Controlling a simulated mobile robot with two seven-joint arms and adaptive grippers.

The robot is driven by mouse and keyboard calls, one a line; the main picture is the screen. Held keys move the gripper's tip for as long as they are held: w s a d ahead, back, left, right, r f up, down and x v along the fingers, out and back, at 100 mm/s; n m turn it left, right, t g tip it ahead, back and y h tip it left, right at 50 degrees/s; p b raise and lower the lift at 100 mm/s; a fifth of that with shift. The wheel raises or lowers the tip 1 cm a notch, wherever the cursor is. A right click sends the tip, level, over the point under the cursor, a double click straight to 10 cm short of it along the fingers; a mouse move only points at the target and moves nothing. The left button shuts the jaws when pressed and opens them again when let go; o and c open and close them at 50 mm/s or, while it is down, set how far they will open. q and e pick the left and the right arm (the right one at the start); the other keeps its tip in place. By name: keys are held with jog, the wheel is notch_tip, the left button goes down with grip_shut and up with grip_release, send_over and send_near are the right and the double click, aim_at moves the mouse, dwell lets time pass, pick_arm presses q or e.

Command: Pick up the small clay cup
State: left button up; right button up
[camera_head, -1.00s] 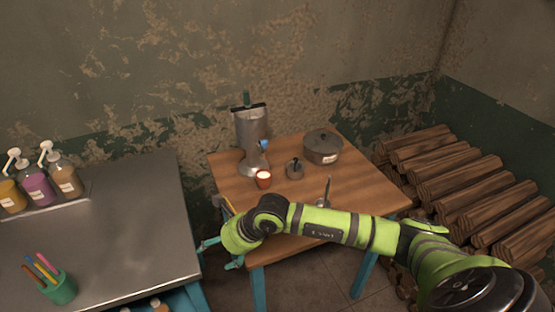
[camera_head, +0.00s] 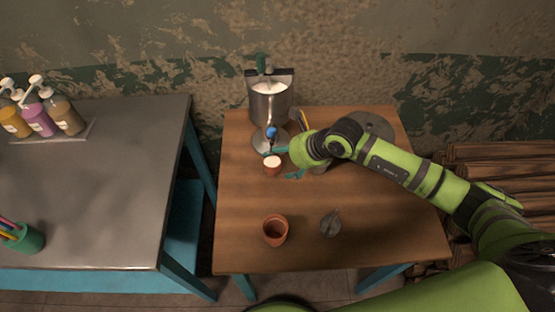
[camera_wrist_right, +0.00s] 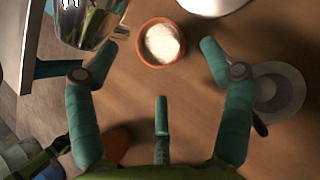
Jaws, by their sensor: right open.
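A small clay cup (camera_head: 272,168) with white contents stands upright on the wooden table, just in front of the metal dispenser. It also shows in the right wrist view (camera_wrist_right: 143,52). My right gripper (camera_head: 285,163) is at its right side, with its teal fingers open. In the right wrist view my right gripper (camera_wrist_right: 159,52) has its fingertips on either side of the cup, apart from it. A second clay cup (camera_head: 275,231), which looks empty, stands nearer the front edge. My left gripper is in neither view.
The metal dispenser (camera_head: 269,107) with a blue tap knob stands close behind the cup. A grey pot (camera_head: 372,124) is partly hidden behind my right arm. A small dark item (camera_head: 331,224) lies at the front. The right front of the wooden table (camera_head: 395,235) is clear.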

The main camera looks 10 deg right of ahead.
aim_at(275, 162)
jog(key=shift+w+a+f+p, duration=0.25)
jog(key=shift+a+f+p, duration=0.2)
jog(key=shift+a, duration=0.1)
jog(key=f, duration=0.1)
jog(key=w+f, duration=0.1)
jog(key=f, duration=0.1)
jog(key=shift+w+a+p, duration=0.3)
jog(key=shift+a+p, duration=0.05)
jog(key=shift+w+a+f, duration=0.1)
jog(key=shift+a+f, duration=0.05)
jog(key=shift+f, duration=0.05)
jog(key=shift+a+f, duration=0.1)
jog(key=c, duration=1.4)
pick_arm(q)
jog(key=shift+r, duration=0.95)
pick_arm(e)
jog(key=shift+o, duration=0.2)
